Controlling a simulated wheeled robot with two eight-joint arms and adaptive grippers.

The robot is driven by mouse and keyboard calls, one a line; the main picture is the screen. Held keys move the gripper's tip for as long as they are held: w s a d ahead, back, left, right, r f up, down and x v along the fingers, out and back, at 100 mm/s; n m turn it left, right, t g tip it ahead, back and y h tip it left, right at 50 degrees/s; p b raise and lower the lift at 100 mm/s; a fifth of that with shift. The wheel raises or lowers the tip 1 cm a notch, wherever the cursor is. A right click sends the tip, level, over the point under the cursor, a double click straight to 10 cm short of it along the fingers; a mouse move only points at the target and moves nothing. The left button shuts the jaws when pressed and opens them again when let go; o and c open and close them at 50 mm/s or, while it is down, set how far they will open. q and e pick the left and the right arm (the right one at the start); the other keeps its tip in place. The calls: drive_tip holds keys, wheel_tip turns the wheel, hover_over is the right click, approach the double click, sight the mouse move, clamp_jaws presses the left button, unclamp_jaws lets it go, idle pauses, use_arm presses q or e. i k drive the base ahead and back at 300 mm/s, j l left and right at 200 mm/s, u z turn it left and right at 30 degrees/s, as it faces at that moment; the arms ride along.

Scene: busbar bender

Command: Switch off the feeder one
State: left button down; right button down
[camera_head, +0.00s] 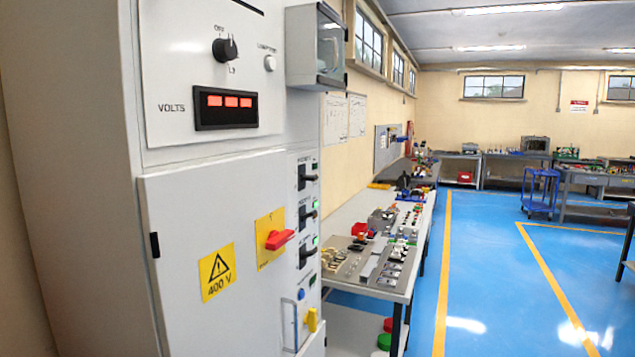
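A tall grey electrical cabinet (215,200) fills the left of the head view. Its narrow right section carries a column of three black rotary handles: a top one (307,177), a middle one (308,213) and a bottom one (307,251). Small green lamps show beside them, including by the middle handle (315,204) and the bottom handle (315,241). Their labels are too small to read, so I cannot tell which is feeder one. Neither of my grippers is in view.
A red handle on a yellow plate (270,240), a voltmeter (225,107) and a selector knob (225,49) are on the cabinet. A yellow knob (312,319) sits low. A glass-fronted box (317,46) juts out above. A cluttered workbench (408,280) stands beyond; blue floor (485,270) is clear.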

sight(304, 177)
drive_tip(key=i+l+u, duration=0.3)
drive_tip(key=i+l, duration=0.65)
